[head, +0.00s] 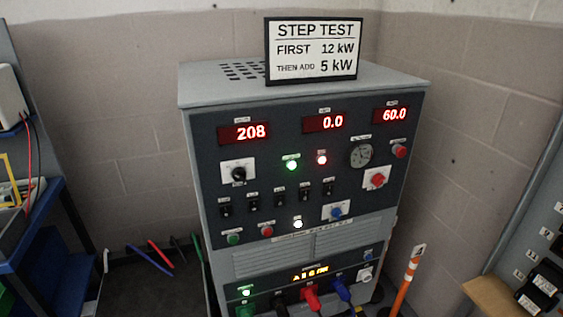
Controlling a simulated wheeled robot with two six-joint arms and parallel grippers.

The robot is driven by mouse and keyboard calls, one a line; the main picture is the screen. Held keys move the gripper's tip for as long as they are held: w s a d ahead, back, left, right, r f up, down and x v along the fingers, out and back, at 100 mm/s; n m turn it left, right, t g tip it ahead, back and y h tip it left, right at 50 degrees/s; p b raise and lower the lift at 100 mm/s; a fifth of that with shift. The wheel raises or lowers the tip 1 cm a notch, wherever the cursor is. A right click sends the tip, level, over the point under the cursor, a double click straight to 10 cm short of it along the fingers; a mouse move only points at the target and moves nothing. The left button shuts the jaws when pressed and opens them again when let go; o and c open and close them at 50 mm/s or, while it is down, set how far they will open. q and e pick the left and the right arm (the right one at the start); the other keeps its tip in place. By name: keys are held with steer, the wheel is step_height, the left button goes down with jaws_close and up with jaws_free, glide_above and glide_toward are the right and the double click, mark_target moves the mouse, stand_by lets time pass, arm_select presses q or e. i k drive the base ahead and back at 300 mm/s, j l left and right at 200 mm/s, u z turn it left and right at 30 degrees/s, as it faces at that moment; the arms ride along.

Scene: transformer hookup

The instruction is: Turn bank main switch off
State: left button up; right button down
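The load bank cabinet (215,200) stands in the middle of the head view, with a dark control panel. A black rotary knob on a white plate (238,174) is at the panel's left. A red rotary knob on a white plate (377,180) is at the right, and a blue knob on a white plate (336,211) is lower. Several black toggle switches (279,199) form a row. The small labels are unreadable, so I cannot tell which control is the bank main switch. Neither of my grippers is in view.
Displays read 208 (244,133), 0.0 (324,123) and 60.0 (391,115). Coloured plugs (311,298) fill the lower front. An orange post (406,281) stands right; a blue cart (38,225) is left.

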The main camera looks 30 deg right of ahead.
mark_target(378, 178)
steer(key=z, duration=1.45)
